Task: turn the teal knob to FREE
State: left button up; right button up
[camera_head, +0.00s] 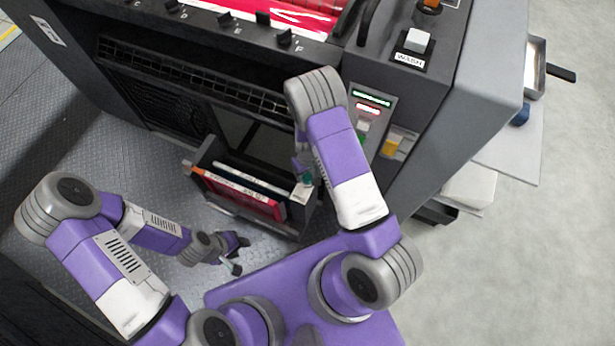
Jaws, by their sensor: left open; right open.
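The teal knob (308,180) is a small round spot on the right end of the ink unit (215,163), low on the front of the machine. My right gripper (304,170) is right at the knob, partly hidden behind my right forearm; its jaws are open. I cannot tell whether its fingers touch the knob or lie around it. The knob's marking and its setting are too small to read.
A red panel with white lettering (242,194) is on the ink unit's front. The dark machine (190,50) rises behind it. To the right are a control panel with lit displays (370,98), a yellow switch (393,145) and a white WASH button (416,41). Patterned floor lies at left.

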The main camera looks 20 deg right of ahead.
aim_at(307, 179)
jog(key=shift+f+b, duration=0.35)
jog(key=shift+f, duration=0.95)
jog(key=c, duration=1.1)
